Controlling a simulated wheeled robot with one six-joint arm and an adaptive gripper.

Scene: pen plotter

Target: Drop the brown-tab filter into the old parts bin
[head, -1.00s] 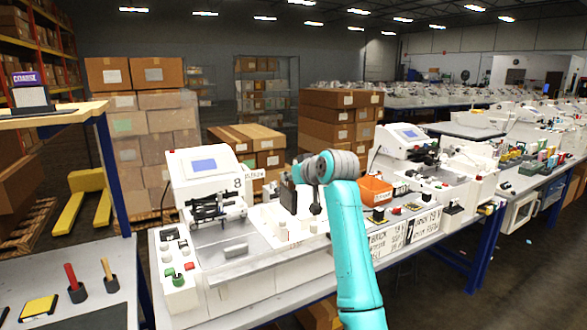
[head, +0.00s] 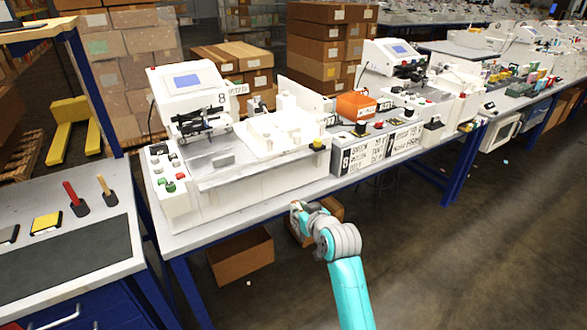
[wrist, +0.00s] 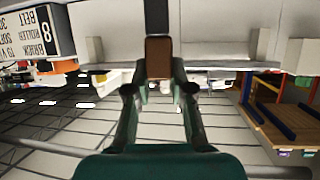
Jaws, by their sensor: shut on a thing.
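My gripper (wrist: 158,88) is shut on the brown-tab filter. The filter's brown tab (wrist: 158,57) sits between the fingertips in the wrist view, with a dark strip beyond it. In the head view my gripper (head: 299,208) is low at the front edge of the plotter bench, in front of a cardboard box (head: 331,206) under it. The filter cannot be made out there. A second open cardboard box (head: 240,260) stands on the floor to the left. I see no label showing which box is the old parts bin.
The white machine numbered 8 (head: 190,85) stands on the bench, with an orange bin (head: 356,105) to its right. A side table (head: 85,250) with tools is at the left. Blue bench legs (head: 185,285) flank the boxes.

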